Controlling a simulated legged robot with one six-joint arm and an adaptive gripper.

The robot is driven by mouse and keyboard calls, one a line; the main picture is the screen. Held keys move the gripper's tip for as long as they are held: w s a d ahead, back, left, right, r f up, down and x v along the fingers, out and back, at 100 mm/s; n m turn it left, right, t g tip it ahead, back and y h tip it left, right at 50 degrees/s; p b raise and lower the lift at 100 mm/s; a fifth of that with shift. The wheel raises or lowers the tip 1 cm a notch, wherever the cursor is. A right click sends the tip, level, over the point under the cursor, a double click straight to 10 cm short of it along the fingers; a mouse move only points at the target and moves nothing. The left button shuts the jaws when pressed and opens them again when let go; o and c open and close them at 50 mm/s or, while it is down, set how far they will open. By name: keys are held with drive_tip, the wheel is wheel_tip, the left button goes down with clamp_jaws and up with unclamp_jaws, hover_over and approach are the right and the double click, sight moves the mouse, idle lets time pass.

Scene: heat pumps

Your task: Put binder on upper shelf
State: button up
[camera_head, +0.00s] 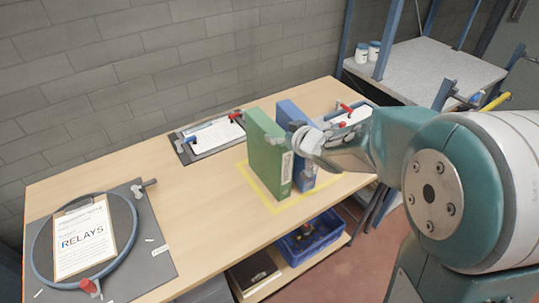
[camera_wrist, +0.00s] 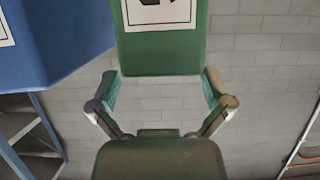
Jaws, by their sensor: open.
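A green binder (camera_head: 268,150) and a blue binder (camera_head: 291,115) stand upright side by side on the wooden table, inside a yellow outlined square (camera_head: 249,180). My gripper (camera_head: 308,145) is at their near right side and covers part of the blue binder. In the wrist view, the green binder (camera_wrist: 161,55) with its white label is straight ahead, and the blue binder (camera_wrist: 55,45) is at the left. My open fingers (camera_wrist: 162,90) lie to either side of the green binder's edge. Whether they touch it I cannot tell.
A grey shelf surface (camera_head: 430,70) with blue uprights and two white jars (camera_head: 367,51) stands at the back right. A blue crate (camera_head: 312,238) sits on a shelf below.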

sight(271, 128)
drive_tip(key=x, duration=0.4)
drive_tip(key=shift+a+r, duration=0.1)
drive_tip(key=shift+a, duration=0.25)
drive_tip(key=shift+w+a, duration=0.2)
drive_tip(key=shift+w, duration=0.2)
drive_tip(key=shift+d, duration=0.15)
drive_tip(key=shift+c, duration=1.3)
drive_tip(key=c, duration=1)
